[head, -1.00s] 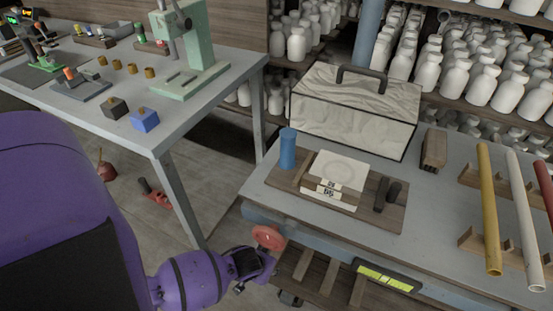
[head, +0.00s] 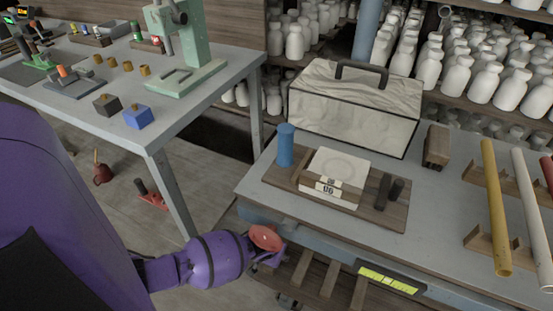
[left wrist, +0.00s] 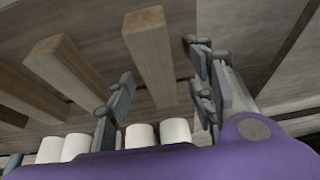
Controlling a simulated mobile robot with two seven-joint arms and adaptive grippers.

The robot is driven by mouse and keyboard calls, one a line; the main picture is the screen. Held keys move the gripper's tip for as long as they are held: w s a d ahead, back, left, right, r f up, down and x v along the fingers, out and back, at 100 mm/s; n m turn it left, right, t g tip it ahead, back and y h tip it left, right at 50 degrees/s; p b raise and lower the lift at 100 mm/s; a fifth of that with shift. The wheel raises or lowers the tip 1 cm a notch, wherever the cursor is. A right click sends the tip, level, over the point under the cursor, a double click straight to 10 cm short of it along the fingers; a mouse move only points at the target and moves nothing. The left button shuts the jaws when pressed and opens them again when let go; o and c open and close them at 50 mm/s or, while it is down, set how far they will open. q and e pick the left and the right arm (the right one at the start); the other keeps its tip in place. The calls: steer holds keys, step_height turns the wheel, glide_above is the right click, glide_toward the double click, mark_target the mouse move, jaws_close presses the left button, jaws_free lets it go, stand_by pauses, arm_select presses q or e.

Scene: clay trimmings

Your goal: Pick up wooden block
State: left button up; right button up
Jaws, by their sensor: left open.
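Several pale brown wooden bars (head: 329,279) lie on the lower shelf under the right-hand table. In the left wrist view, one wooden bar (left wrist: 151,55) shows beyond the gap between my fingers, and another wooden bar (left wrist: 66,72) lies left of them. My left gripper (left wrist: 163,98) is open with nothing between its fingers. In the head view my left gripper (head: 277,261) is at the table's front left corner, beside the shelf, its fingers partly hidden. A separate dark brown wooden block (head: 436,147) sits on the tabletop, right of the patterned box. My right gripper is not in view.
A red round thing (head: 265,238) is right at my left gripper. The right-hand table's front edge (head: 330,226) overhangs the shelf. A yellow-green level (head: 388,279) is at the front. White cylinders (left wrist: 140,135) show low in the left wrist view.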

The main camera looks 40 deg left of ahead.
arm_select(q)
steer(key=shift+r, duration=0.1)
steer(key=c, duration=1.3)
steer(key=shift+o, duration=0.2)
